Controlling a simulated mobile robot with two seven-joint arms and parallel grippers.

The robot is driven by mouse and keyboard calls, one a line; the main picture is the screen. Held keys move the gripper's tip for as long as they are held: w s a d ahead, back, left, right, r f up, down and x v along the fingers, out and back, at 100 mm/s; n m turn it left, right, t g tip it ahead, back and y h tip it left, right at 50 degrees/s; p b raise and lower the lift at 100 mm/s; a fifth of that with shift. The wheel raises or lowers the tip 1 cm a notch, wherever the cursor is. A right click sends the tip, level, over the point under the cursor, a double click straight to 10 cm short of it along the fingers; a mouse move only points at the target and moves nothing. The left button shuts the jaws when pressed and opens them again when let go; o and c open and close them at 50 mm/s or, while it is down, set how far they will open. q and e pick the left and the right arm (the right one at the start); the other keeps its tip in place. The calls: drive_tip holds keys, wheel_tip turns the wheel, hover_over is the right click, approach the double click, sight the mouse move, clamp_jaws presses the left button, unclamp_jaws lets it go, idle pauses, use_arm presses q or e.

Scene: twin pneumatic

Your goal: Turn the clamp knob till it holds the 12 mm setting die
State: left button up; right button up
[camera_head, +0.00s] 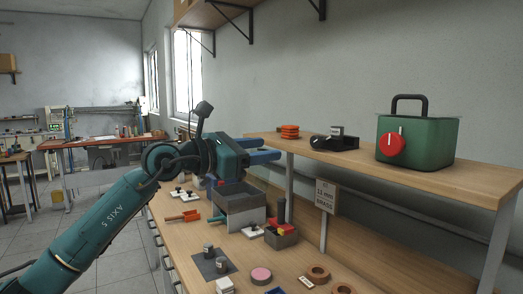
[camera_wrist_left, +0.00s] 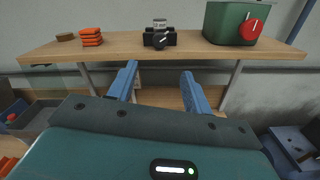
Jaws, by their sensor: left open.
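A black clamp (camera_head: 340,143) sits on the raised wooden shelf, with a small grey metal die (camera_head: 337,131) at its top. The clamp also shows in the left wrist view (camera_wrist_left: 153,36), with the grey die (camera_wrist_left: 160,25) upright in or behind it. A dark round clamp knob (camera_wrist_left: 161,43) faces me on its front. I cannot tell whether the die is gripped. My left gripper (camera_head: 273,154) is open and empty, left of the clamp in the head view. In the left wrist view its blue fingers (camera_wrist_left: 159,72) point toward the shelf, below and short of the clamp.
On the shelf, a green box (camera_head: 430,140) with a red knob (camera_head: 390,145) stands right of the clamp. An orange stack (camera_head: 290,132) lies to its left.

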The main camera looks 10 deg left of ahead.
use_arm(q)
wheel_tip(320, 180, up, 12)
drive_tip(key=s+a+n+t+h+p, duration=0.25)
drive_tip(key=n+t+h, duration=0.25)
drive_tip(key=n, duration=1.4)
drive_tip(key=n+g+y+p, duration=0.1)
drive_tip(key=n+g+y, duration=0.4)
drive_tip(key=n, duration=1.5)
approach(314, 141)
drive_tip(key=p+x, duration=0.3)
drive_tip(key=x, duration=0.4)
drive_tip(key=shift+w+d+p, duration=0.1)
drive_tip(key=shift+p, duration=0.3)
drive_tip(key=shift+w+d, duration=0.35)
drive_tip(key=shift+w, duration=0.05)
use_arm(e)
drive_tip(key=shift+s+d+r+m+g+h, duration=0.2)
drive_tip(key=shift+d+h, duration=0.1)
drive_tip(key=shift+d, duration=0.15)
drive_tip(key=shift+s+d+r+m+g+h, duration=0.1)
drive_tip(key=shift+d+r+m+g+h, duration=0.1)
drive_tip(key=shift+d+h, duration=0.15)
drive_tip(key=shift+s+d+r+m+g+h, duration=0.1)
drive_tip(key=shift+d+r+g+h, duration=0.15)
drive_tip(key=shift+d, duration=0.25)
use_arm(q)
drive_tip(key=shift+c, duration=0.3)
